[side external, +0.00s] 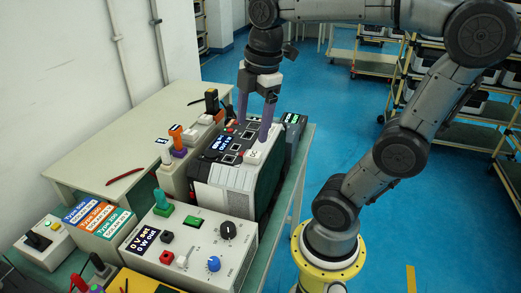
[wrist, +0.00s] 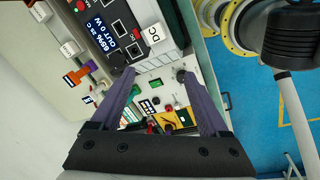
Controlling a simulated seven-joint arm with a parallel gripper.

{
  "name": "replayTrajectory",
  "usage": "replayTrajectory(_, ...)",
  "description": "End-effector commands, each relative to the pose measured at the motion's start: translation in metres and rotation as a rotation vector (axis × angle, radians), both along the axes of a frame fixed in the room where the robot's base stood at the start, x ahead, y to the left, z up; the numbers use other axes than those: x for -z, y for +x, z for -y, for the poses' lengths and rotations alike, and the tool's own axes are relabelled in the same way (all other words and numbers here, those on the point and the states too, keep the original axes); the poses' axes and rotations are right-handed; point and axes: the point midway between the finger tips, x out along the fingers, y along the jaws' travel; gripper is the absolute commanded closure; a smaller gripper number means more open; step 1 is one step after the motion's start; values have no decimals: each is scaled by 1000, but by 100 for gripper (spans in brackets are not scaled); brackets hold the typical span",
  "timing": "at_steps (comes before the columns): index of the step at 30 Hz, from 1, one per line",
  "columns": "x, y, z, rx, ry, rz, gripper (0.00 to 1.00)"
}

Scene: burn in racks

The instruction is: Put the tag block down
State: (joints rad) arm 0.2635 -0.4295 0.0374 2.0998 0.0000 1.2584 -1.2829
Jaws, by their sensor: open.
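A small white tag block (side external: 252,156) lies on top of the dark device with white front panels (side external: 228,190). Whether a finger touches the block, I cannot tell.
A white control box (side external: 195,252) with knobs stands in front of the device. Blocks with orange and white plugs (side external: 176,138) stand to its left. Coloured type-label boxes (side external: 95,217) are at the front left. The bench (side external: 125,125) behind is mostly clear.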

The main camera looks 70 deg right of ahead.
Motion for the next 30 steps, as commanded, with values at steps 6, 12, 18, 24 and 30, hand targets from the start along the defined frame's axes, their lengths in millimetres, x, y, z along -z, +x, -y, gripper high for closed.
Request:
replayTrajectory(6,21,-18,-29,430,109,166,21)
replayTrajectory(12,39,-32,-47,764,263,274,21)
replayTrajectory(18,48,-37,-54,933,361,315,21)
replayTrajectory(24,50,-38,-55,961,375,317,21)
replayTrajectory(30,49,-38,-55,960,373,317,21)
